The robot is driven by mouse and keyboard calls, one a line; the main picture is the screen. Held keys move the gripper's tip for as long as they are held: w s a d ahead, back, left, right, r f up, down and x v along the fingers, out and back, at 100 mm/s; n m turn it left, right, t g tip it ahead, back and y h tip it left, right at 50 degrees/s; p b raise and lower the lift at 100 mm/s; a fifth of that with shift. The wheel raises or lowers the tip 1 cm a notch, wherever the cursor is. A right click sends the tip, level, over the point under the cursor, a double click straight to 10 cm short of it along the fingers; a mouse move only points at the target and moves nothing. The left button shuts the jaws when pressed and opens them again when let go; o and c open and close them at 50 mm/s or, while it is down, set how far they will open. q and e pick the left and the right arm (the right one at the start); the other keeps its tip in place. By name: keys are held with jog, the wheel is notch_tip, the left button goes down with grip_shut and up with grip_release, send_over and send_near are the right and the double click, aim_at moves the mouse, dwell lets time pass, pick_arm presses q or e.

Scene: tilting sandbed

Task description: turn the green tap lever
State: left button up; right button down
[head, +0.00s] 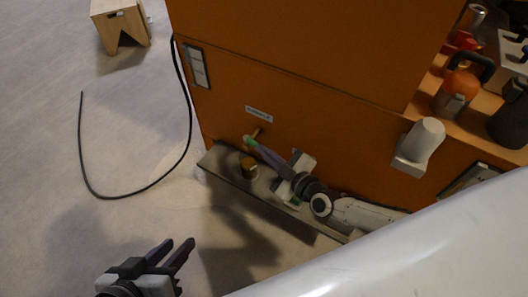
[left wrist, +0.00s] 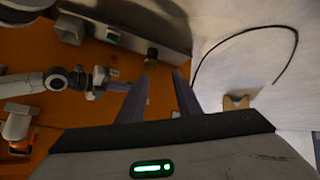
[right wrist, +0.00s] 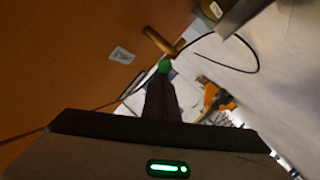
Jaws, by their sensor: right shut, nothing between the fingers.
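The green tip of the tap lever (right wrist: 164,66) shows just past the fingertips of my right gripper (right wrist: 161,80) in the right wrist view. The brass tap (right wrist: 163,42) sticks out of the orange panel just beyond. In the head view the green tip (head: 247,141) is at the end of my right gripper's purple fingers (head: 256,147). Those fingers are shut with nothing between them; I cannot tell whether they touch the lever. My left gripper (head: 178,246) is open and empty over the floor, well away from the tap.
A grey ledge (head: 222,158) runs along the foot of the orange cabinet (head: 290,85), with a small brass cylinder (head: 249,168) on it near the tap. A black cable (head: 125,196) loops on the floor. A wooden stool (head: 119,25) stands far off.

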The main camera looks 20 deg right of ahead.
jog(key=shift+w+d, duration=0.1)
jog(key=shift+d, duration=0.35)
pick_arm(q)
jog(key=shift+s+a+f, duration=0.15)
jog(key=shift+a+f, duration=0.1)
jog(key=shift+f, duration=0.25)
pick_arm(e)
jog(key=shift+w+d, duration=0.2)
jog(key=shift+d, duration=0.35)
jog(key=shift+f, duration=0.1)
